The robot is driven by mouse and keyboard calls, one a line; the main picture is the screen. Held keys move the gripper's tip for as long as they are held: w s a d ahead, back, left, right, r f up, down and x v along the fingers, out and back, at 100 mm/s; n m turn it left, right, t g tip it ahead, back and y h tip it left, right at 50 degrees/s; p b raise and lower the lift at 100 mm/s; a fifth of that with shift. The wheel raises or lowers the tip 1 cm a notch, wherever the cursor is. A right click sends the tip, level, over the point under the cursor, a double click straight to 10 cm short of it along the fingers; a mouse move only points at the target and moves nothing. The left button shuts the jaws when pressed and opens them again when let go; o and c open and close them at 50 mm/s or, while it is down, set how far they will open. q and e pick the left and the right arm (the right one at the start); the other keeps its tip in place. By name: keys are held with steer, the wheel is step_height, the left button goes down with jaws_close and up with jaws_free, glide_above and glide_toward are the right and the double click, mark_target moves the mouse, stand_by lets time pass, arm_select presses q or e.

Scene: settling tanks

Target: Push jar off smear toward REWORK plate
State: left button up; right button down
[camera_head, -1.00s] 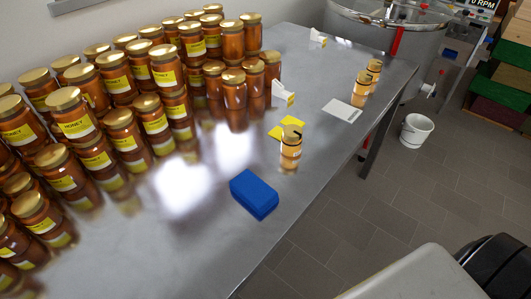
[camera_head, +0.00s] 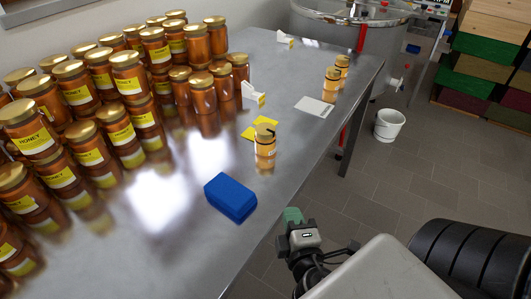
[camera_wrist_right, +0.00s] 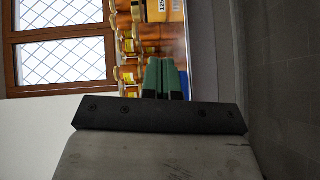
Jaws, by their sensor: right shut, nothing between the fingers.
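A small amber jar (camera_head: 265,150) with a dark mark across its lid stands upright on the steel table, just in front of a yellow card (camera_head: 254,131). No smear can be made out; the jar may hide it. A flat white plate (camera_head: 314,106) with a dark strip lies farther back to the right; its wording is unreadable. My right gripper (camera_head: 292,214), with green fingers, is shut and empty by the table's front edge, nearer than the jar and apart from it. Its green fingers (camera_wrist_right: 164,76) also show in the right wrist view. My left gripper is out of view.
A blue block (camera_head: 230,197) lies between the jar and the near part of the table (camera_head: 130,262). Stacked honey jars (camera_head: 82,150) fill the left. Two small jars (camera_head: 332,85) stand near the white plate. A white bucket (camera_head: 389,124) is on the floor.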

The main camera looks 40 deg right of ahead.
steer(key=r+n+t, duration=0.1)
steer(key=n, duration=0.1)
steer(key=p, duration=0.5)
glide_toward(263, 144)
steer(key=shift+y, duration=0.3)
steer(key=x, duration=0.5)
steer(key=shift+w+d+r, duration=0.1)
steer(key=shift+w+d, duration=0.15)
steer(key=shift+w, duration=0.05)
steer(key=shift+w+d, duration=0.2)
steer(key=shift+w, duration=0.35)
steer(key=w+d, duration=0.1)
steer(key=d, duration=0.2)
steer(key=w+d+b, duration=0.1)
steer(key=w+d, duration=0.1)
steer(key=d, duration=0.2)
steer(key=w+d+b, duration=0.1)
steer(key=w+d, duration=0.1)
steer(key=d, duration=0.1)
steer(key=shift+d, duration=0.4)
steer(key=shift+s+a, duration=0.1)
